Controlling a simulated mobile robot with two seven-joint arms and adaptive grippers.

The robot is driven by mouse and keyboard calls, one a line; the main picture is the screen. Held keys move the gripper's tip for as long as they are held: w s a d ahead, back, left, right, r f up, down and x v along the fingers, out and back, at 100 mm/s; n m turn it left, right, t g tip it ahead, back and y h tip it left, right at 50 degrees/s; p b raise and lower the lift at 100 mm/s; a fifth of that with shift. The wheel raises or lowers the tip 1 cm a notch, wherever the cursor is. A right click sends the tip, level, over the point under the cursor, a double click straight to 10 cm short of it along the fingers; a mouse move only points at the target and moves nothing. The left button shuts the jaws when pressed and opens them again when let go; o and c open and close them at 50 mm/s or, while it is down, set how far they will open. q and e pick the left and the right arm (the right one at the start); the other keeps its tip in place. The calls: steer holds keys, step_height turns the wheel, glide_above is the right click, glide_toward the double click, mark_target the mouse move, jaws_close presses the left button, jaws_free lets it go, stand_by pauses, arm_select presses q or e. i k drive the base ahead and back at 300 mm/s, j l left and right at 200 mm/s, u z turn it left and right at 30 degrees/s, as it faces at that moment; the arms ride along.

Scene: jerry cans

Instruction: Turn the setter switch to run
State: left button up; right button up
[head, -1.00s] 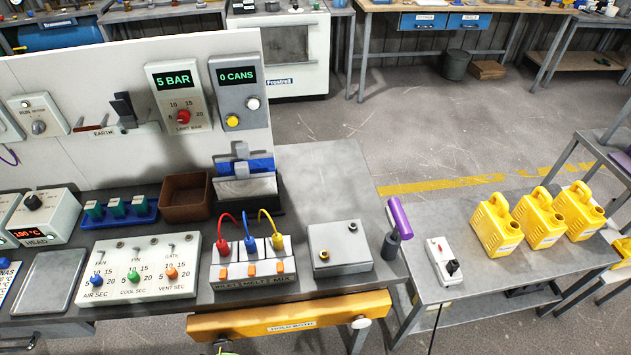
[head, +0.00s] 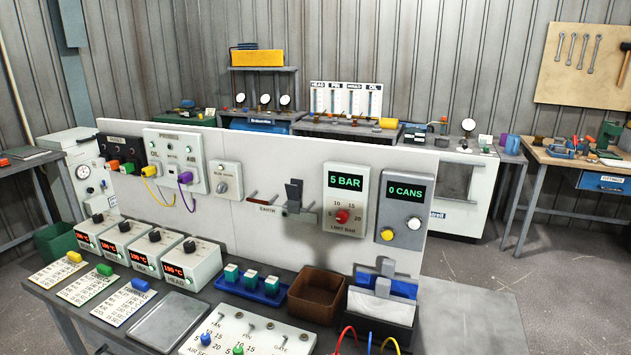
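Neither of my grippers shows in the head view.
Below stand several heat controllers (head: 190,263), a brown bin (head: 316,295) and a toggle box (head: 250,334).

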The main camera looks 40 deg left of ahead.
mark_target(222, 187)
steer(key=u, duration=1.6)
